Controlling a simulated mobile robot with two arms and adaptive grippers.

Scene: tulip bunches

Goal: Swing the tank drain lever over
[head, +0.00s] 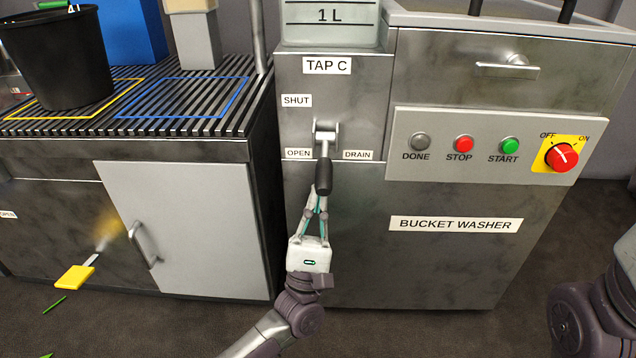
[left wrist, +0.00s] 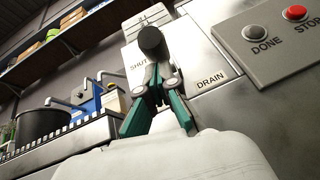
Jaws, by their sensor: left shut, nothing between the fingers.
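The drain lever (head: 324,172) has a black grip on a pale metal mount under the TAP C label, on the steel front below the 1 L tank (head: 330,36). It hangs down between the OPEN and DRAIN labels, below SHUT. My left gripper (head: 318,192) is shut and empty, with its fingertips at the lower end of the black grip. In the left wrist view the round end of the lever grip (left wrist: 151,40) is just beyond the closed fingers (left wrist: 158,75). I cannot tell whether they touch. My right gripper is not in view; part of my right arm shows at the right edge.
The bucket washer (head: 455,224) is right of the lever, with a control panel (head: 480,147) and red knob (head: 561,156). A cabinet door with a handle (head: 146,243) is at left. A black bucket (head: 55,60) stands on the slatted top.

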